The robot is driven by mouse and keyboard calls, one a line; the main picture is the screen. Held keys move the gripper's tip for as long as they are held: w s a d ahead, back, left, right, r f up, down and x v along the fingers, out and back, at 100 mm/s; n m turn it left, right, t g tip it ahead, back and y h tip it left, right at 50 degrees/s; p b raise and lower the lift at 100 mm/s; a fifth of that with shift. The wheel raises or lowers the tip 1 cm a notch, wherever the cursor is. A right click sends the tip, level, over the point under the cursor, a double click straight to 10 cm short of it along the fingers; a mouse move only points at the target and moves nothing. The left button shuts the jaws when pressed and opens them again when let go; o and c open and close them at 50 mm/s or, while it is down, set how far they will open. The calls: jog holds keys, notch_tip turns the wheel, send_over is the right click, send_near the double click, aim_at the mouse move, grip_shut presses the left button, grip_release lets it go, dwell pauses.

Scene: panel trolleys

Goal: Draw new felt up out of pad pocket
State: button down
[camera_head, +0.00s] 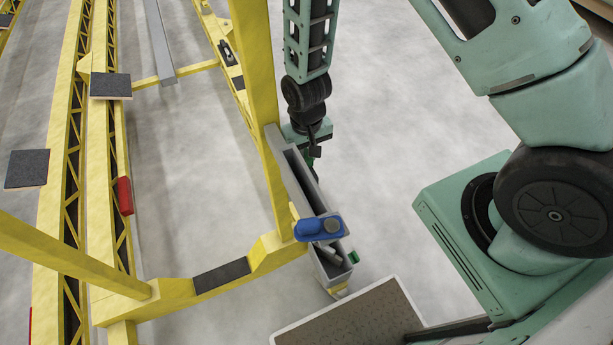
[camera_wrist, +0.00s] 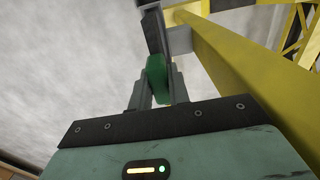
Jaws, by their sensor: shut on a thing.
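My gripper (camera_head: 315,146) is low beside the upper end of a long grey open-topped box on the yellow trolley, which looks like the pad pocket (camera_head: 276,143). In the wrist view my gripper (camera_wrist: 157,88) has its two grey fingers closed on a rounded dark green piece (camera_wrist: 157,72), which seems to be the new felt. Its far end meets a grey part behind it, so I cannot tell how much of it is still inside the pocket.
A blue thing (camera_head: 318,228) sits across the box's near end, with a small green thing (camera_head: 353,257) beside it. Dark pads (camera_head: 220,274) lie on the yellow frame. A yellow post (camera_wrist: 225,70) stands close right of my gripper. A speckled tray (camera_head: 355,318) is in front.

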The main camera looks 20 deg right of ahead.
jog(key=shift+r+p, duration=2.25)
jog(key=shift+r, duration=0.85)
